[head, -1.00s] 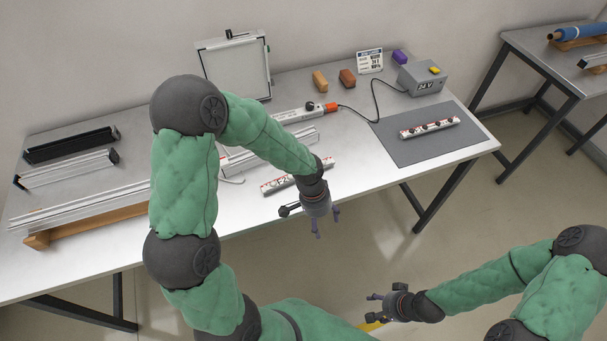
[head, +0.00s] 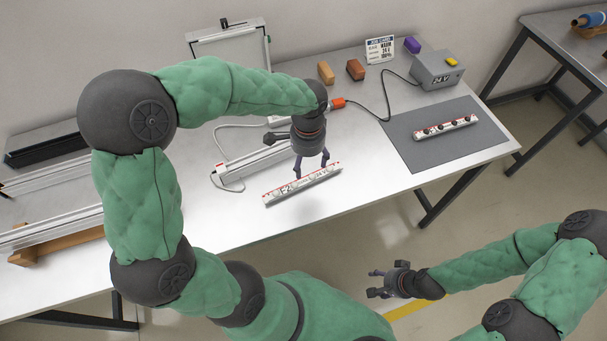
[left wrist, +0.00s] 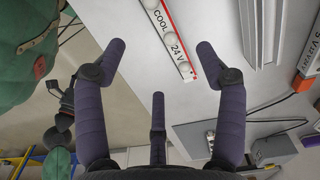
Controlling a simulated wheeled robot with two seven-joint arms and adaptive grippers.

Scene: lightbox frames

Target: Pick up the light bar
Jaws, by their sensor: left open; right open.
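A short white light bar (head: 302,185) with red edges and printed lettering lies on the steel table near its front edge. In the left wrist view the light bar (left wrist: 172,38) shows round lenses and the words "COOL" and "24 V", ahead of the fingers. My left gripper (head: 312,164) is open, pointing down just above and behind the bar; its spread fingers also show in the left wrist view (left wrist: 160,65). I see no contact with the bar. My right gripper (head: 374,283) is open and empty, off the table's front side. A second light bar (head: 445,127) lies on the grey mat (head: 408,155).
A grey power box (head: 437,70) with a cable stands at the back right. An aluminium profile (head: 262,160) lies behind the near bar. Orange (head: 326,72), brown (head: 355,69) and purple (head: 412,45) blocks and a job card (head: 379,50) stand at the back.

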